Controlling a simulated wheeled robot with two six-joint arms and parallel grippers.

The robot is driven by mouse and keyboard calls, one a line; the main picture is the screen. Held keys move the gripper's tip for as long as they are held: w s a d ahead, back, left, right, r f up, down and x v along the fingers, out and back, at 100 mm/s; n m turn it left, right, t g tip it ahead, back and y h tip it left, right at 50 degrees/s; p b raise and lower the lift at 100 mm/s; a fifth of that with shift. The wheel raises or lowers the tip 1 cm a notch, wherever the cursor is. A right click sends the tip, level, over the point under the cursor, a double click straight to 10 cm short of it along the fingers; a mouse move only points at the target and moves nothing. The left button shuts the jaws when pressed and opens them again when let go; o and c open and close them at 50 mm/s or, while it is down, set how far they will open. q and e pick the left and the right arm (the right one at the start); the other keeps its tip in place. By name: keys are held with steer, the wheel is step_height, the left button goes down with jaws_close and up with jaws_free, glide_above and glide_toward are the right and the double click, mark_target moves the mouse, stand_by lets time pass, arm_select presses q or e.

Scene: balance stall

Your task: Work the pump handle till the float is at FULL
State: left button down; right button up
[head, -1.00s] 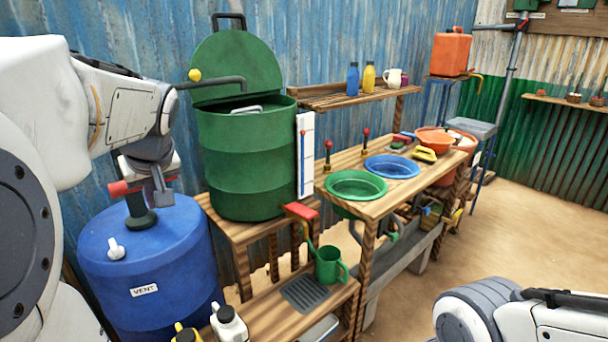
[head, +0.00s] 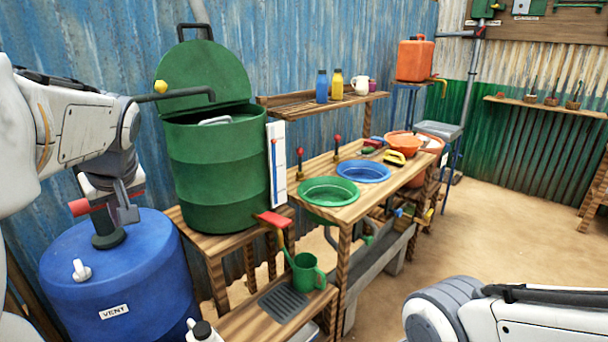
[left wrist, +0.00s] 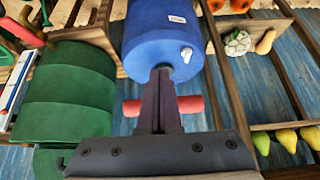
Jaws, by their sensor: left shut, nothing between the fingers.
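The pump stands on the blue VENT barrel (head: 130,262), with a dark shaft and a red cross handle (head: 79,207). My left gripper (head: 126,212) is shut and empty at the handle. In the left wrist view its fingers (left wrist: 162,82) cross in front of the handle, whose red ends (left wrist: 191,104) show on both sides. I cannot tell whether they touch it. A white gauge board (head: 277,165) with a blue column and a small red part stands beside the green tank (head: 214,170). Its markings are too small to read. My right gripper is out of view.
A bent pipe with a yellow knob (head: 160,87) reaches over the open tank. A red tap lever (head: 272,219) and a green mug (head: 305,273) are in front. The bench holds a green basin (head: 328,191) and a blue basin (head: 363,171). The sandy floor at right is clear.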

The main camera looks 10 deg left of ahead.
arm_select(q)
steer(key=w+d+f+m+h, duration=0.15)
steer(key=d+f+m, duration=0.25)
steer(key=d, duration=0.6)
steer(key=w+d+f+m+h, duration=0.1)
steer(key=d+f+m+h, duration=0.25)
steer(key=d, duration=0.65)
steer(key=s+d+f+m+g, duration=0.1)
steer(key=s+d+f+m, duration=0.3)
steer(key=s+d+m, duration=0.2)
steer(key=s+d+f+m+g+h, duration=0.1)
steer(key=s+d+f+m, duration=0.4)
steer(key=s+d, duration=0.5)
steer(key=shift+d+f+m+g+h, duration=0.25)
steer(key=shift+d+m+g, duration=0.2)
steer(key=shift+d+g, duration=0.25)
steer(key=shift+s, duration=0.1)
